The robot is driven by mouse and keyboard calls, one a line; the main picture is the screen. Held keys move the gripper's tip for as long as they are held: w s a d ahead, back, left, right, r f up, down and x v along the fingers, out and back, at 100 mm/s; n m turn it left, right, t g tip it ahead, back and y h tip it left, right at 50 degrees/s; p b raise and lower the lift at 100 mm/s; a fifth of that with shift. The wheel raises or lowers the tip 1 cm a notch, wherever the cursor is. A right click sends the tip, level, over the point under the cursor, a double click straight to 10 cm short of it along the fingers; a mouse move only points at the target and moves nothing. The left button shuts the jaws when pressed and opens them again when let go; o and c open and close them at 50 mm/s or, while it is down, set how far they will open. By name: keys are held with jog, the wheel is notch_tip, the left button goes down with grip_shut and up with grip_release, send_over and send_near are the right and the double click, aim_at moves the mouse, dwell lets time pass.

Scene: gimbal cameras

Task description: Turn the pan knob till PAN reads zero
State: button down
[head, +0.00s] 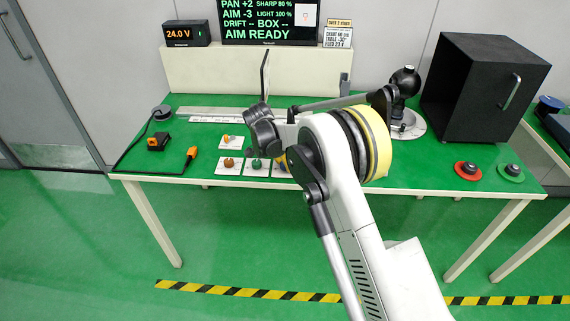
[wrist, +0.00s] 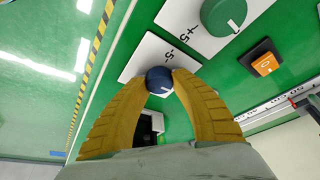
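The display (head: 269,20) reads PAN +2, AIM -3, DRIFT --, BOX -- and AIM READY. In the wrist view, my gripper (wrist: 161,76) has its two yellow ribbed fingers closed in on either side of a round blue knob (wrist: 158,82), apparently touching it. A white line marks the knob, which sits on a white scale plate (wrist: 148,53) showing a 5. A green knob (wrist: 222,14) on a similar plate is beside it; it also shows in the head view (head: 256,164), with a brown knob (head: 229,163) to its left. My arm hides most of the blue knob's area there.
An orange switch (wrist: 265,63) in a black housing is near the knobs. A thin dark upright panel (head: 265,72) stands at the table's back. A black box (head: 478,88) stands at the right, with red (head: 467,171) and green (head: 510,173) round controls in front.

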jog(key=shift+n, duration=0.4)
jog(key=n+y, duration=0.1)
jog(key=n, duration=0.1)
jog(key=shift+n+t, duration=0.4)
jog(key=shift+n+y+p, duration=0.3)
jog(key=shift+n+y, duration=0.6)
jog(key=shift+n, duration=1.2)
jog(key=c, duration=1)
grip_release()
jog(key=shift+f, duration=0.1)
jog(key=shift+c, duration=0.2)
